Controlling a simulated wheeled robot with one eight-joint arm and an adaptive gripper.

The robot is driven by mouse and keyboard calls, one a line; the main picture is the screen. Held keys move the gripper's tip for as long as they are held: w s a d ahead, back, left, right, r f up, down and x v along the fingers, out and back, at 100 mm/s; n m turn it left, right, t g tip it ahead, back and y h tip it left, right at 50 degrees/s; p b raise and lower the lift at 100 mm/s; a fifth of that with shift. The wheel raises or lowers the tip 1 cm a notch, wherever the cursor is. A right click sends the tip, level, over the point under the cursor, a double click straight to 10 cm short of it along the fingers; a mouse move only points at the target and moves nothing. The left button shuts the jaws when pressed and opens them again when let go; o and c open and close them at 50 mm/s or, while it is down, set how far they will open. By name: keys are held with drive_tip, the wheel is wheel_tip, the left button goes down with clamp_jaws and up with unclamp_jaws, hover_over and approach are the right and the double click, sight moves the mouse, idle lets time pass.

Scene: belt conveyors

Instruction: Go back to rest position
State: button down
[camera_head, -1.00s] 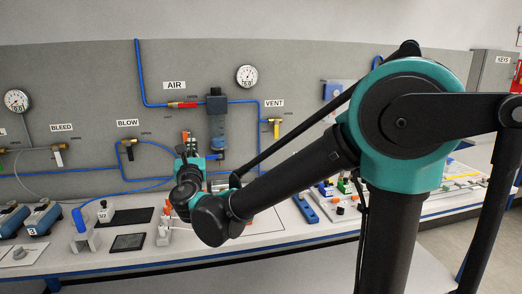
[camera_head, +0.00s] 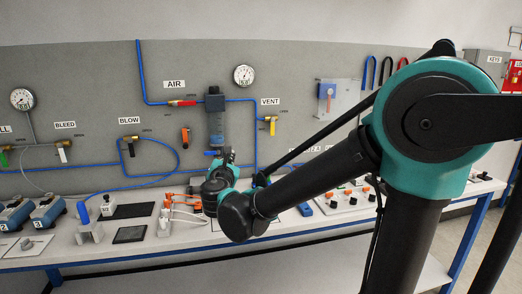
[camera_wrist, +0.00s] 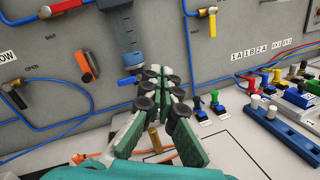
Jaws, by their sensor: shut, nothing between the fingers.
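My gripper (camera_wrist: 162,78) is in the middle of the wrist view, its two green-and-black fingers brought together with nothing between them. It is in front of the grey panel and above the white bench, below the blue filter unit (camera_wrist: 133,60). In the head view, my dark and teal wrist is left of centre, over the bench; the fingertips are hard to make out there. An orange-handled switch (camera_wrist: 85,66) is on the panel to the left of my gripper, apart from it. It also shows in the head view (camera_head: 185,136).
The bench (camera_head: 75,258) carries blue devices (camera_head: 48,212), a black tablet (camera_head: 130,234), orange-ended cables (camera_head: 185,212) and a button box (camera_head: 350,201). Pipes, gauges and the vent valve (camera_head: 271,121) are on the panel behind. Free air lies in front of the bench.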

drive_tip(key=s+d+f+m+g+h, duration=0.25)
drive_tip(key=d+f+m, duration=0.3)
drive_tip(key=d, duration=0.35)
drive_tip(key=s+d+f+m+g+h, duration=0.1)
drive_tip(key=d+f+m+g, duration=0.2)
drive_tip(key=d+f+m, duration=0.4)
drive_tip(key=s+d+f+m+g+h, duration=0.2)
drive_tip(key=d+f+m+g, duration=0.15)
drive_tip(key=d, duration=0.65)
drive_tip(key=s+d+f+m+g+y, duration=0.2)
drive_tip(key=s+f+m, duration=0.5)
drive_tip(key=s, duration=0.1)
drive_tip(key=s+d+f+m+g+y, duration=0.1)
drive_tip(key=s+f+m+g+y, duration=0.2)
drive_tip(key=s+f+m, duration=0.4)
drive_tip(key=shift+s+d+m, duration=0.35)
drive_tip(key=shift+s+m, duration=0.15)
drive_tip(key=shift+s, duration=0.65)
